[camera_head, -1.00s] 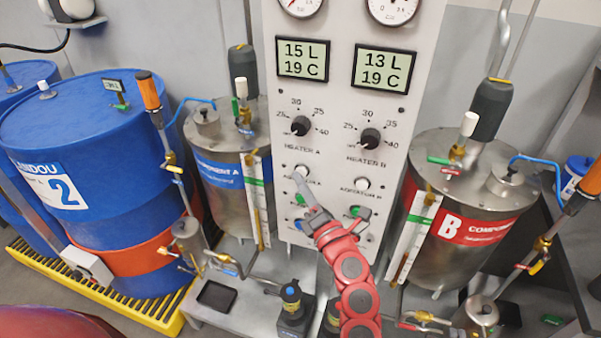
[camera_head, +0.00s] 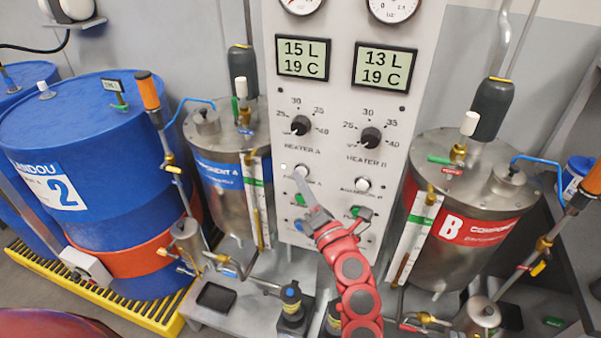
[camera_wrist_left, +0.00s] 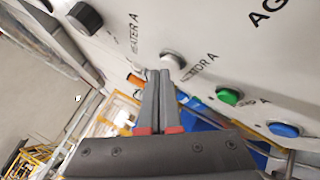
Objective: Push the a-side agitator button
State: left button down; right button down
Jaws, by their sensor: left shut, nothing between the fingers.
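The a-side agitator button (camera_head: 302,170) is a round white button under the heater A knob on the pale panel. In the left wrist view the white button (camera_wrist_left: 173,61) sits just beyond and right of the fingertips. My left gripper (camera_head: 298,178) reaches up from below, its grey fingers shut with nothing between them. Its tips overlap the lower edge of the button in the head view. In the left wrist view the closed fingers (camera_wrist_left: 158,73) point at the panel beside the button. I cannot tell whether they touch it. My right gripper is not in view.
The heater A knob (camera_head: 300,125) is above, and the AGITATOR B button (camera_head: 362,185) is to the right. Green (camera_wrist_left: 229,97) and blue (camera_wrist_left: 284,129) buttons lie close by. Component A tank (camera_head: 222,195) and component B tank (camera_head: 465,235) flank the panel.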

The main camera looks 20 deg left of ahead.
pick_arm(q)
jog(key=shift+s, duration=0.15)
jog(key=s+p, duration=0.1)
jog(key=s, duration=0.4)
jog(key=shift+s+a, duration=0.1)
jog(key=shift+s, duration=0.3)
